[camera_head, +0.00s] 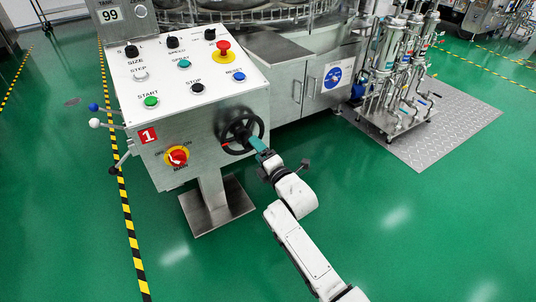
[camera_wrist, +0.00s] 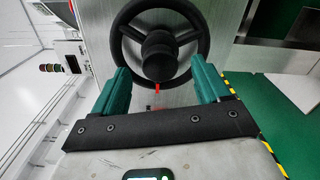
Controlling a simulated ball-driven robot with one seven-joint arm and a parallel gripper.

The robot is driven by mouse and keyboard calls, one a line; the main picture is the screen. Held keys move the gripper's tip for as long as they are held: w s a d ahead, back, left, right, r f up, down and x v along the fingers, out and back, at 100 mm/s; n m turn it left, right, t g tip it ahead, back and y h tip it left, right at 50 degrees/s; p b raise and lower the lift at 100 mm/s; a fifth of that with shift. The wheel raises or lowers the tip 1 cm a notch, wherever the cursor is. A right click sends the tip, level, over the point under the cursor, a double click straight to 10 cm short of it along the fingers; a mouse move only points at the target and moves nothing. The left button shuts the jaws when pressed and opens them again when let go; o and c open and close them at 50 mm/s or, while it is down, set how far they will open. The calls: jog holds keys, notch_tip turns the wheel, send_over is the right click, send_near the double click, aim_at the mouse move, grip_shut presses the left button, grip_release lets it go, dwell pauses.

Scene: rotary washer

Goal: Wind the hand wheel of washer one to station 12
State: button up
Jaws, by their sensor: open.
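The black hand wheel (camera_head: 229,138) is on the right part of the front of the grey control box marked with a red 1 (camera_head: 148,135). In the wrist view the wheel (camera_wrist: 205,40) fills the upper middle, with a dark hub (camera_wrist: 158,55) and a small red mark (camera_wrist: 157,87) below it. My gripper (camera_head: 258,146) points at the wheel from the right and front. In the wrist view its two teal fingers (camera_wrist: 162,82) are open, one on each side below the hub. I cannot tell whether they touch the wheel. The tank display (camera_head: 110,14) reads 99.
The panel carries a green start button (camera_head: 151,101), a black stop button (camera_head: 197,88), a blue reset button (camera_head: 239,77) and a red emergency button (camera_head: 223,46). A red main switch (camera_head: 177,156) sits left of the wheel. A pipe skid (camera_head: 390,80) stands at right. Green floor in front is clear.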

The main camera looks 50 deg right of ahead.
jog(key=p+v, duration=0.5)
jog(key=p, duration=0.1)
jog(key=shift+s+a+p, duration=0.1)
jog(key=shift+s+p, duration=0.2)
dwell(0.5)
